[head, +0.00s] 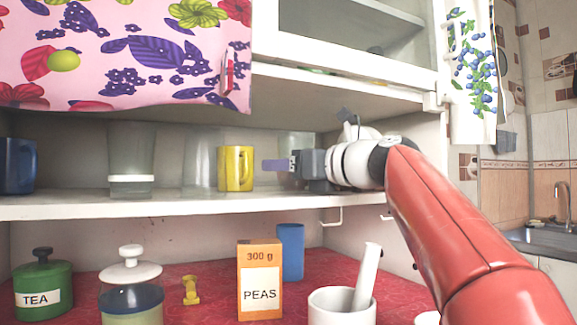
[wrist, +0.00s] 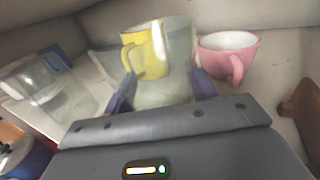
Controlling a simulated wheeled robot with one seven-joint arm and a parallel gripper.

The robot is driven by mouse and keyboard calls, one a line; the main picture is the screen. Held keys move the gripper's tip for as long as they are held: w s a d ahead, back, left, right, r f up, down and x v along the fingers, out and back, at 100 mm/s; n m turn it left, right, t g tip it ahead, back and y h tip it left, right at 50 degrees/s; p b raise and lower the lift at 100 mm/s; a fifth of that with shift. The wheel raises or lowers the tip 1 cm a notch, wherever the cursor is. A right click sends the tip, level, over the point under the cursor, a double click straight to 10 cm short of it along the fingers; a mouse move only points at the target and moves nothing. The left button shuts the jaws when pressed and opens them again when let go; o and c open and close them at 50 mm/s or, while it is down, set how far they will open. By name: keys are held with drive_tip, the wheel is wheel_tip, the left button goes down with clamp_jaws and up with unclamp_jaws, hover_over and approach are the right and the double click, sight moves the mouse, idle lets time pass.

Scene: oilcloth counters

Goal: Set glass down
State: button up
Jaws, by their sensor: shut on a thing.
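My gripper (wrist: 162,92) is shut on a clear glass (wrist: 168,65), with one purple finger on each side of it in the wrist view. The yellow mug shows through and behind the glass. In the head view my gripper (head: 276,165) reaches in from the right, low over the white shelf (head: 215,203), just right of the yellow mug. A faint clear shape (head: 300,142) shows behind the gripper there; I cannot tell if it is the held glass. The glass's base is hidden, so I cannot tell whether it touches the shelf.
The yellow mug (head: 232,170) stands close by. A pink cup (wrist: 228,55) is right of the glass in the wrist view. A clear container (head: 131,155), another clear glass (head: 201,160) and a blue mug (head: 17,166) stand leftward. The shelf between the two mugs has some bare room.

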drive_tip(key=shift+f, duration=0.25)
drive_tip(key=o, duration=1.2)
drive_tip(key=shift+r, duration=0.15)
drive_tip(key=b+v, duration=0.1)
drive_tip(key=v, duration=1.1)
